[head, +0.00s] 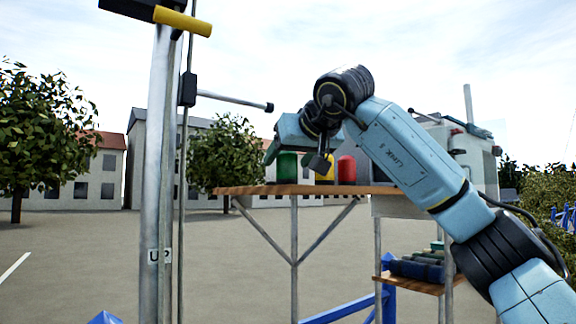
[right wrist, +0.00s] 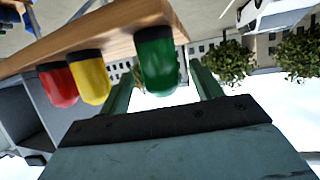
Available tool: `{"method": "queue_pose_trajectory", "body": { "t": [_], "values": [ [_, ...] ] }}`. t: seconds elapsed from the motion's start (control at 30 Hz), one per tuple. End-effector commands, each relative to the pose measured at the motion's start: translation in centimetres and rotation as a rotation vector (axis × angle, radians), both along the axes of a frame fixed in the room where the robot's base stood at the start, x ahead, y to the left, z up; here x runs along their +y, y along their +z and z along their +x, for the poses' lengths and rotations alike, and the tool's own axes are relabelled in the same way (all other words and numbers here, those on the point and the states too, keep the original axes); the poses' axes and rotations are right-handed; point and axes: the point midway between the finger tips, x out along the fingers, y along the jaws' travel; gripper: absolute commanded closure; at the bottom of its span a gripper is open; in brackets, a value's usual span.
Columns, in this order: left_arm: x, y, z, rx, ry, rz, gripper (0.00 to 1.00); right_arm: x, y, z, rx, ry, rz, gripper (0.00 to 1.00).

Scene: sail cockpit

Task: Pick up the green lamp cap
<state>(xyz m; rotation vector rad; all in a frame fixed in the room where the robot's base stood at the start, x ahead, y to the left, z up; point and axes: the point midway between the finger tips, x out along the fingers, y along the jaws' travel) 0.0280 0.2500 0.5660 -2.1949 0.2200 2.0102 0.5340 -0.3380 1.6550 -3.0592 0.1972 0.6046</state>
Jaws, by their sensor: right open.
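The green lamp cap (head: 287,168) stands upright at the left of a row on the wooden shelf (head: 235,190). My right gripper (head: 283,148) is open at the cap, its hand above and behind it in the head view. In the right wrist view, which is upside down, the green lamp cap (right wrist: 157,62) lies between the two spread green fingers, with gaps on both sides. Whether a finger touches it cannot be told. My left gripper is not in view.
A yellow cap (head: 325,174) and a red cap (head: 347,170) stand to the right of the green one, partly behind my arm in the head view. A lower shelf (head: 425,287) holds dark items. A metal mast (head: 158,190) rises at the left.

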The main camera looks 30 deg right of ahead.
Motion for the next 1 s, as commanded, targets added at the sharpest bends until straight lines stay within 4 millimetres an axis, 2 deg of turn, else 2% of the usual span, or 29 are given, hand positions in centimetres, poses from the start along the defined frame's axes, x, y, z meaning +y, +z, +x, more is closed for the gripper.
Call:
{"method": "queue_pose_trajectory", "body": {
  "t": [0.1,0.2,0.47,0.83,1.0],
  "values": [
    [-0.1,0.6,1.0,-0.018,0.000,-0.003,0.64,-0.1,-0.7,1.7,0.003,0.000,0.001,0.35],
    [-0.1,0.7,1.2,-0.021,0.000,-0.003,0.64,-0.2,-1.0,2.5,0.002,0.000,0.001,0.35],
    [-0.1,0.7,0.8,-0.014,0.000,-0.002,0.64,-0.3,-1.1,2.7,-0.001,0.000,0.000,0.35],
    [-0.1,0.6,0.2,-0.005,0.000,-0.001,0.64,-0.3,-1.1,2.7,0.000,0.001,0.000,0.84],
    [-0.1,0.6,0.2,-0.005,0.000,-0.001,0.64,-0.3,-1.1,2.7,-0.001,0.001,0.000,0.84]
  ]
}}
